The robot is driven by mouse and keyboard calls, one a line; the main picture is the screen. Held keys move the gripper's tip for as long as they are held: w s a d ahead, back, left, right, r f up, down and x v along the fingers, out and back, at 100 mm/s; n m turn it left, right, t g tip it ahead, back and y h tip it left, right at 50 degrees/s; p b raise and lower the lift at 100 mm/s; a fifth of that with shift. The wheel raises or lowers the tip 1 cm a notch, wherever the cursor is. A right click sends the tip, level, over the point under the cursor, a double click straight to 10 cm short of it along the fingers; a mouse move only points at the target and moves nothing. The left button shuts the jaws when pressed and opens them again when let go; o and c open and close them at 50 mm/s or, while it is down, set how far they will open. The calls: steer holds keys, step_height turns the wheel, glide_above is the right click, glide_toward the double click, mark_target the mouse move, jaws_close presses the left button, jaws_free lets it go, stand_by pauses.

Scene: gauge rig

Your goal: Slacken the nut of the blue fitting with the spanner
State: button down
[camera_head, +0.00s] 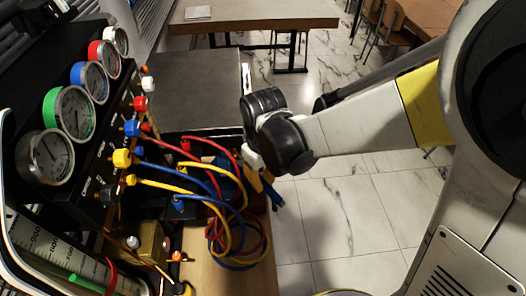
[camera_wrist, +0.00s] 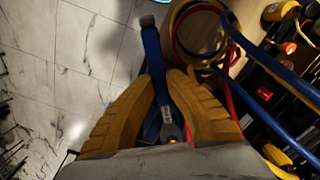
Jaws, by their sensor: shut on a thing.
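My gripper (camera_head: 262,176) hangs above the floor, just right of the bench with the hoses. In the wrist view its yellow fingers (camera_wrist: 167,82) are shut on the spanner (camera_wrist: 151,42). The spanner's blue handle sticks out beyond the fingertips, and a bright metal end (camera_wrist: 170,130) shows between the fingers near the palm. In the head view my gripper mostly hides the spanner. The blue fitting (camera_head: 131,128) sits on the side of the gauge panel, well left of my gripper and apart from the spanner. Its nut is too small to make out.
Several dials stand on the black gauge panel (camera_head: 97,130). Red, yellow and blue hoses (camera_head: 226,240) loop between panel and gripper, over a wooden bench top (camera_head: 200,278). A grey table (camera_head: 195,85) lies behind. Marble floor (camera_head: 345,215) is open to the right.

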steer(key=shift+w+a, duration=0.35)
steer(key=shift+w, duration=0.1)
stand_by(0.8)
steer(key=shift+w+d+n+b, duration=0.3)
steer(key=shift+w+d+n, duration=0.65)
steer(key=shift+n, duration=0.35)
steer(key=shift+w+d+n, duration=0.45)
steer(key=shift+w+n, duration=0.15)
steer(key=shift+n, duration=0.1)
steer(key=shift+w+d+n+b, duration=0.3)
steer(key=shift+w+d+n, duration=0.05)
steer(key=shift+w+n, duration=0.35)
steer(key=shift+w+d+n+b, duration=0.25)
steer(key=shift+w+d+n, duration=0.1)
steer(key=shift+w+n, duration=0.3)
stand_by(1.1)
steer(key=shift+w+d+f+n+b, duration=0.1)
steer(key=shift+w+d+n+b, duration=0.15)
steer(key=shift+w+n, duration=0.3)
steer(key=shift+w+d+f+n+b, duration=0.1)
steer(key=shift+w+d+n+b, duration=0.1)
steer(key=shift+w+n, duration=0.3)
stand_by(1.0)
steer(key=shift+s+a, duration=0.1)
steer(key=shift+s, duration=0.15)
